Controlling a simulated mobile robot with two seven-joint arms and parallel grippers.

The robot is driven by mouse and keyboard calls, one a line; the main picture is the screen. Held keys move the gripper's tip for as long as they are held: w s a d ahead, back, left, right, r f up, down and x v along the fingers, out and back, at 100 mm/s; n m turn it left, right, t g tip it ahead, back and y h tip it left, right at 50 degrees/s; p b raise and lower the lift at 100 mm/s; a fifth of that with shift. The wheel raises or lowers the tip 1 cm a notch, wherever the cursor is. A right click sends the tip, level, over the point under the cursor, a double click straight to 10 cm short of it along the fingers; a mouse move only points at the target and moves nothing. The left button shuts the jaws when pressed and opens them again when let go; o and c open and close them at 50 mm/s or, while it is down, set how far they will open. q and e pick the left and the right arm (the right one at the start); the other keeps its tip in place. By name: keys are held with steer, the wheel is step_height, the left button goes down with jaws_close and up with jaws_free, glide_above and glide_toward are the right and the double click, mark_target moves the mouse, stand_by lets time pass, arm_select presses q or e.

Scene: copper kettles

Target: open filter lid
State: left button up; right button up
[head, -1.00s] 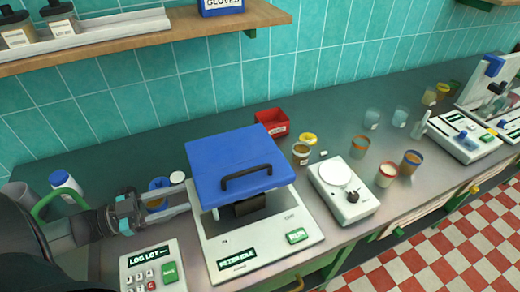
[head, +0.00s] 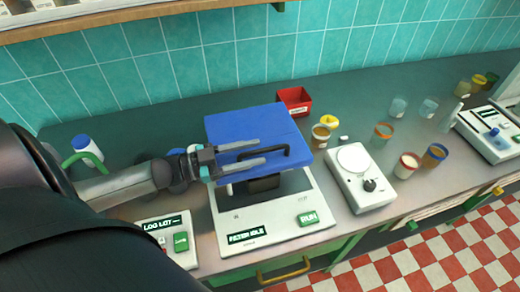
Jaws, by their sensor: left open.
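The filter machine (head: 270,232) stands on the counter, with a display reading "FILTER IDLE" and a green RUN button. Its blue lid (head: 250,122) sits above the base and has a black bar handle (head: 276,163) on its front part. My left gripper (head: 261,156) is open, its two grey fingers pointing right across the front of the lid. The fingertips are near the left end of the handle, one above the other in the picture. I cannot tell whether they touch it. My right gripper is not in view.
A white dial device (head: 362,180) stands right of the machine. A red bin (head: 294,101) and several jars are behind and to the right. A "LOG LOT" keypad (head: 168,236) is at the lower left. A green-handled vessel (head: 84,157) stands left.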

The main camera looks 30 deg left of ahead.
arm_select(q)
steer(key=shift+x, duration=1.15)
jaws_close()
stand_by(0.7)
